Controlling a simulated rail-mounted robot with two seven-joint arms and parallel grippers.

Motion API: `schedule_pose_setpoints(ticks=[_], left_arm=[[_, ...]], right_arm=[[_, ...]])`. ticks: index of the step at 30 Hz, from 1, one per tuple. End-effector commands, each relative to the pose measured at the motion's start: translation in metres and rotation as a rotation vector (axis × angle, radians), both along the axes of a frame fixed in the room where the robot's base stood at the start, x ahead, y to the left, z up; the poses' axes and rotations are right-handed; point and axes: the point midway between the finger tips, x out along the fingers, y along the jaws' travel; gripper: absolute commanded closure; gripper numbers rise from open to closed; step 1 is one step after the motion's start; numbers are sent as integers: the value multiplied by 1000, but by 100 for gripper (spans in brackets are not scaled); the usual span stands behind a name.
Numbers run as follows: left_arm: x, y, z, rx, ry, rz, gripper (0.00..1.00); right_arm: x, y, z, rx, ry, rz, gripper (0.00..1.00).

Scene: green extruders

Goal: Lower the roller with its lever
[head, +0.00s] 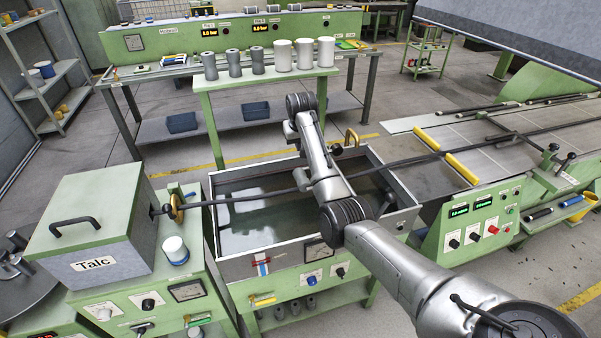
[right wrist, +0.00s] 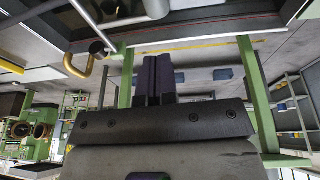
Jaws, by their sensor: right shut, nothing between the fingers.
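My right gripper (right wrist: 157,62) shows in the right wrist view with its two dark fingers together and nothing between them. In the head view my right arm reaches across the water bath (head: 233,268); its fingers cannot be made out there. A bent brass piece with a dark end, perhaps the lever (head: 352,137), stands at the bath's back edge, right of my forearm. It also shows left of the fingers in the right wrist view (right wrist: 82,68), apart from them. I cannot clearly make out the roller; my arm covers part of the bath. My left gripper is not in view.
A long black strand (head: 250,197) runs from the talc box (head: 95,225) over the bath to the conveyor (head: 490,145) at right. Behind the bath, a narrow green table (head: 265,77) carries grey and white cylinders. A control panel (head: 470,222) stands right of the bath.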

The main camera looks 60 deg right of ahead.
Motion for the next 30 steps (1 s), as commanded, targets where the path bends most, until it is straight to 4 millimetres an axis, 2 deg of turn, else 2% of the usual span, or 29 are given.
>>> schedule_pose_setpoints(ticks=[6,11,21,30], left_arm=[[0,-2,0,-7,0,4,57],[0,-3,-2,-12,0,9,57],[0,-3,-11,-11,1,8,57],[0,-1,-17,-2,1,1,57]], right_arm=[[0,0,-3,-1,1,1,100],[3,-4,-18,0,2,1,100],[14,-18,-80,1,3,0,100],[16,-25,-120,-1,1,0,100]])
